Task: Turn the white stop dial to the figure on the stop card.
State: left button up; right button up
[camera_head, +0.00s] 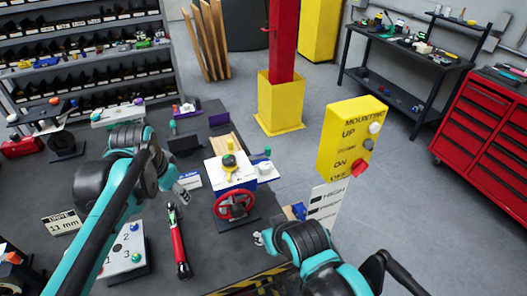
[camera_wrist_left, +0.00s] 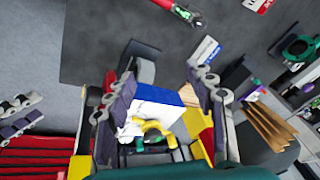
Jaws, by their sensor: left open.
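A valve actuator (camera_head: 235,185) with a white and blue body stands on the dark bench, a yellow part on top and a red handwheel (camera_head: 234,205) at its front. A white part (camera_head: 266,171) sticks out at its right side; I cannot tell whether it is the stop dial. A small white and blue card (camera_head: 190,181) stands left of the actuator; its text is unreadable. My left gripper (camera_head: 181,187) is open and empty beside this card. In the left wrist view its fingers (camera_wrist_left: 160,105) frame the actuator from a distance. My right gripper (camera_head: 259,238) is mostly hidden by its own arm.
A yellow control box (camera_head: 345,138) with knobs and a HIGH card (camera_head: 325,203) stand right of the actuator. A red wrench-like tool (camera_head: 178,240), a numbered white plate (camera_head: 125,250) and a "DRIVE 13 mm" card (camera_head: 61,224) lie at the left front. A yellow-footed red post (camera_head: 281,100) stands behind.

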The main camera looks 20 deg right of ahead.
aim_at(264, 165)
pick_arm(q)
jog(key=w+d+r+m+p, duration=0.1)
jog(key=w+d+m+p, duration=0.1)
jog(key=d, duration=0.3)
jog(key=w+d+r+m+g+p, duration=0.1)
jog(key=w+d+m+p, duration=0.1)
jog(key=d, duration=0.4)
jog(key=w+d+r+m+g+p, duration=0.1)
jog(key=w+d+r+m+p, duration=0.1)
jog(key=d, duration=0.3)
jog(key=shift+w+d+m, duration=0.25)
jog(key=shift+w+m, duration=0.15)
jog(key=shift+w, duration=0.2)
jog(key=d+f+m+p, duration=0.1)
jog(key=d, duration=0.3)
jog(key=d+f+m+g+p, duration=0.1)
jog(key=d+m+p, duration=0.1)
jog(key=d, duration=0.2)
jog(key=d+f+m+y+p, duration=0.1)
jog(key=d+m+p, duration=0.1)
jog(key=d, duration=0.2)
jog(key=shift+s+g, duration=0.2)
jog(key=shift+g, duration=0.1)
jog(key=shift+d+f, duration=0.2)
jog(key=shift+f, duration=0.15)
notch_tip(264, 165, down, 8)
jog(key=shift+a+r, duration=0.1)
jog(key=shift+r, duration=0.15)
pick_arm(e)
notch_tip(264, 165, up, 12)
